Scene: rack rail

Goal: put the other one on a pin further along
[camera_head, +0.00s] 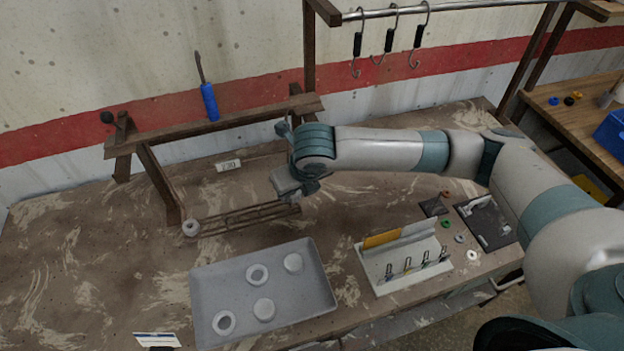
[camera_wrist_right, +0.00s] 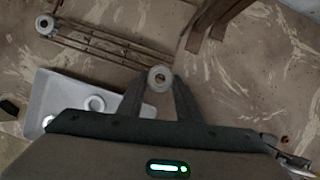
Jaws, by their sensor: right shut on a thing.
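My right gripper (camera_head: 291,188) is over the right end of a low slatted wooden rail (camera_head: 240,217) on the table. In the wrist view the right gripper (camera_wrist_right: 160,84) is shut on a pale ring (camera_wrist_right: 160,77), whose dark hole faces the camera. The held ring appears near the rail's right end; I cannot tell whether it touches the rail. Another pale ring (camera_head: 191,228) sits at the rail's left end and also shows in the wrist view (camera_wrist_right: 45,24). I cannot make out bare pins on the rail. My left gripper is not in view.
A grey tray (camera_head: 205,280) in front holds several pale rings and discs. A white holder (camera_head: 405,262) with small upright parts stands right of it. A wooden stand (camera_head: 215,128) with a blue-handled tool (camera_head: 209,102) rises behind the rail. Hooks hang from a bar (camera_head: 440,8).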

